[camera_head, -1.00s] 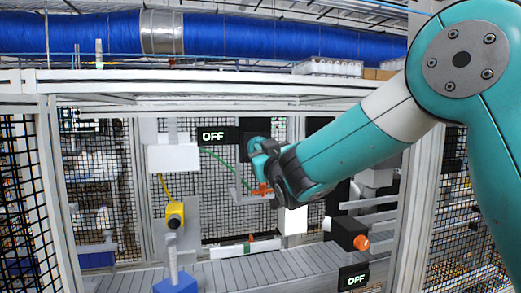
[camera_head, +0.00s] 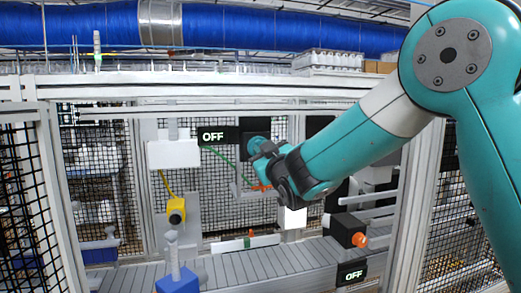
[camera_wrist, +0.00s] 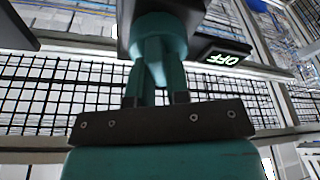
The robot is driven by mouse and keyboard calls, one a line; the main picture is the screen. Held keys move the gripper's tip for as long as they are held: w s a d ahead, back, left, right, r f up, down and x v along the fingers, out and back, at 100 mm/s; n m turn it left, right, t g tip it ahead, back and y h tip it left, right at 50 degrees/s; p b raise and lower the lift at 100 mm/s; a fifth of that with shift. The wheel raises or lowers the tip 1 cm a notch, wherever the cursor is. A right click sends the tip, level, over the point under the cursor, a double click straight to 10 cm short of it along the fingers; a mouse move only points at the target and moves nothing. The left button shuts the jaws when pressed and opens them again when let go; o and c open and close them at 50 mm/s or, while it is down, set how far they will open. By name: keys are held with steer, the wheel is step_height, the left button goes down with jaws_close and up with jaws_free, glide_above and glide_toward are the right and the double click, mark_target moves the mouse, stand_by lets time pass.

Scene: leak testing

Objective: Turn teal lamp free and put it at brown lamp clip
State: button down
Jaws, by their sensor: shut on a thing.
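The teal lamp (camera_head: 257,143) sits on the front of a black box (camera_head: 253,128) at the back of the cell. An OFF sign (camera_head: 213,135) is beside that box. My gripper (camera_head: 262,159) is at the lamp. In the wrist view the fingers (camera_wrist: 156,75) are shut on the teal lamp (camera_wrist: 160,28), which is still against the dark box. The wrist hides part of the lamp in the head view. A small orange-brown piece (camera_head: 261,188) shows on a grey bracket below my gripper; I cannot tell whether it is the brown lamp clip.
An orange lamp (camera_head: 360,240) is on another black box (camera_head: 345,229) at right, above an OFF sign (camera_head: 352,274). A yellow device (camera_head: 176,211) and blue block (camera_head: 177,281) stand at left. Slatted conveyor (camera_head: 240,268) runs below. Frame posts (camera_head: 61,210) bound the cell.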

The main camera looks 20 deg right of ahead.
steer(key=shift+r+n+y+p, duration=0.15)
steer(key=shift+n+y+p, duration=0.35)
steer(key=shift+n+p, duration=1.5)
steer(key=shift+n+g+p, duration=0.3)
steer(key=shift+n+g, duration=0.1)
steer(key=shift+n, duration=0.1)
steer(key=shift+y, duration=0.3)
steer(key=shift+f+n+b, duration=0.2)
steer(key=shift+n+b, duration=0.6)
steer(key=shift+n, duration=0.1)
steer(key=shift+n+g+y+b, duration=0.3)
steer(key=shift+n+b, duration=0.55)
steer(key=shift+n, duration=0.05)
steer(key=shift+r+n+b, duration=0.1)
steer(key=shift+n+b, duration=0.2)
steer(key=shift+n, duration=0.1)
steer(key=shift+n+b, duration=0.4)
steer(key=shift+b, duration=0.05)
